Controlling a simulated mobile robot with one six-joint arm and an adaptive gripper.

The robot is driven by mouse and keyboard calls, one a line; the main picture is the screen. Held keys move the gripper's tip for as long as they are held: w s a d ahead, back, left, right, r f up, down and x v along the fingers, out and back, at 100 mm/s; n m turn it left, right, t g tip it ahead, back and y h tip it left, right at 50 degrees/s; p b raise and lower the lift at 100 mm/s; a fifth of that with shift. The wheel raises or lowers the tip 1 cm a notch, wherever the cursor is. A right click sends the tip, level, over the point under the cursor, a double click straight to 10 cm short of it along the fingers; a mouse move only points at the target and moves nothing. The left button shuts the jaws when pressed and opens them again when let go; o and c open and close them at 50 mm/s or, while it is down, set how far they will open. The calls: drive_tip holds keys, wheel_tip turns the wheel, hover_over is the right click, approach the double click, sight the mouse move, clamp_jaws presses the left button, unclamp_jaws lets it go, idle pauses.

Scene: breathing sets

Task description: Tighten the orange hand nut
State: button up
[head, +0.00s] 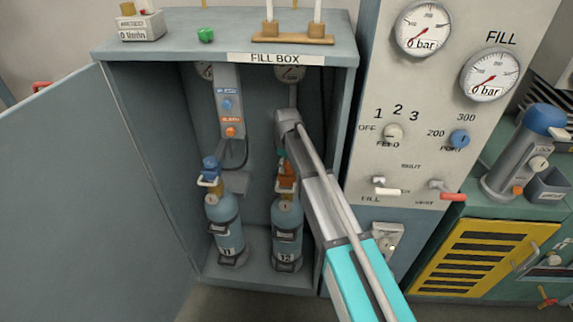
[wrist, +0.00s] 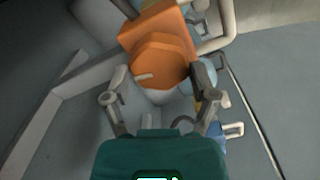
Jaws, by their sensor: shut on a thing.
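The orange hand nut (wrist: 160,62) fills the upper middle of the wrist view, with a small pale mark on its face. My gripper (wrist: 162,82) is shut on it, one finger on each side. In the head view the orange nut (head: 287,172) shows at the top of the right cylinder (head: 287,235), labelled 12, inside the fill box (head: 140,47). My arm reaches in from the lower right and hides part of the nut and my fingers there.
A second cylinder (head: 225,230), labelled 11, with a blue top stands to the left in the box. The box door (head: 75,190) stands open at left. The gauge panel (head: 440,130) stands close right of my arm. A control strip (head: 229,100) hangs above the left cylinder.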

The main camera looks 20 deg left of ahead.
drive_tip(key=n, duration=0.6)
drive_tip(key=shift+s, duration=0.1)
drive_tip(key=n, duration=0.6)
drive_tip(key=shift+s+n, duration=0.1)
drive_tip(key=shift+n, duration=0.3)
drive_tip(key=n, duration=0.6)
drive_tip(key=shift+s+d, duration=0.1)
drive_tip(key=shift+d, duration=0.05)
drive_tip(key=n, duration=0.6)
drive_tip(key=shift+d, duration=0.1)
drive_tip(key=o, duration=1)
drive_tip(key=shift+m, duration=0.4)
